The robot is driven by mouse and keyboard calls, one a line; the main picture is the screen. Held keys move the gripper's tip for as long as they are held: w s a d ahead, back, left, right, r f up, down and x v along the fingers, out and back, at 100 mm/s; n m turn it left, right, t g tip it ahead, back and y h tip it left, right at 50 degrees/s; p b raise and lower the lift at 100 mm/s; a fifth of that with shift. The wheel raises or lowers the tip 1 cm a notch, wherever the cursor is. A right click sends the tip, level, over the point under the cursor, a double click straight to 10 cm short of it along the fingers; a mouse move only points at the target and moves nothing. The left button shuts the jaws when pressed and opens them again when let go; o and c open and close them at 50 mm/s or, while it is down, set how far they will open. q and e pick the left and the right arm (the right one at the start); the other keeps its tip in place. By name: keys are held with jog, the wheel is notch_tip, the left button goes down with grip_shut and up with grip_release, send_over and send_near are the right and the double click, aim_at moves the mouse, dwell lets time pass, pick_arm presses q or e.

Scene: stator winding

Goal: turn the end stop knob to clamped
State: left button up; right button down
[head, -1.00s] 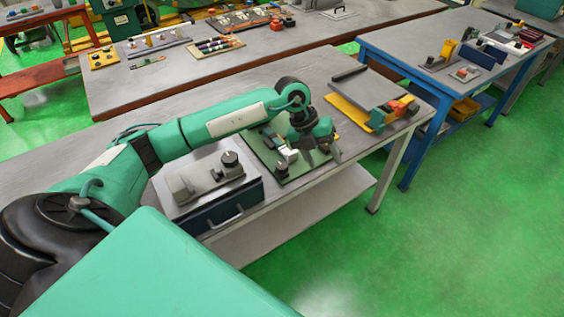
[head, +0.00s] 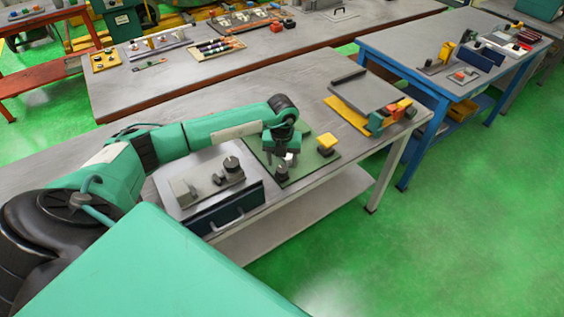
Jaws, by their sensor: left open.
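A dark green plate (head: 308,168) lies on the grey bench. A small dark knob (head: 282,173) stands at the plate's near left edge. I cannot tell for sure which part is the end stop knob. My left gripper (head: 280,162) is open and points down over the left part of the plate, just behind the dark knob. A small pale part shows by its fingers; contact is unclear. My arm and gripper hide the plate's far left. My right gripper is not in view.
A tilted grey board (head: 365,90) on a yellow base (head: 345,117) stands at the right.

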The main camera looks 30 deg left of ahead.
aim_at(282, 169)
pick_arm(q)
jog(key=shift+f+p, duration=0.3)
jog(key=shift+f, duration=1.35)
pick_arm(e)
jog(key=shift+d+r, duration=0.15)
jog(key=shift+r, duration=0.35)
